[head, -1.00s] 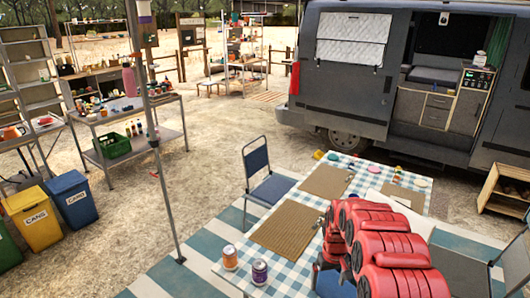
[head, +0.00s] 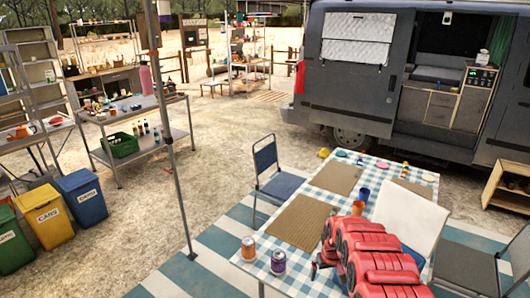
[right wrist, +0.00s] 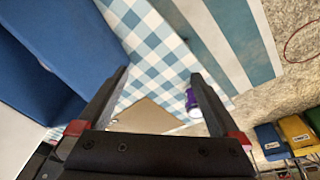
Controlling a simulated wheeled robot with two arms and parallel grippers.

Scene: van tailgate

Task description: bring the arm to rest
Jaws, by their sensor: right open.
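My right arm (head: 380,262) is the red jointed one at the lower right of the head view, over the near side of the checked table (head: 240,258). My right gripper (right wrist: 160,75) is open in the right wrist view, with nothing between its fingers. Its fingers are hard to make out in the head view. A purple can (right wrist: 192,102) shows beside the right-hand finger; whether they touch is unclear. In the head view, this can (head: 278,262) stands upright near the table's left end. My left gripper is not in view.
Brown mats (head: 298,222), cups and plates lie on the table. A white-backed chair (head: 411,213) stands close to my arm; a blue chair (head: 268,165) is at the far side. A pole (head: 172,160) rises left of the table.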

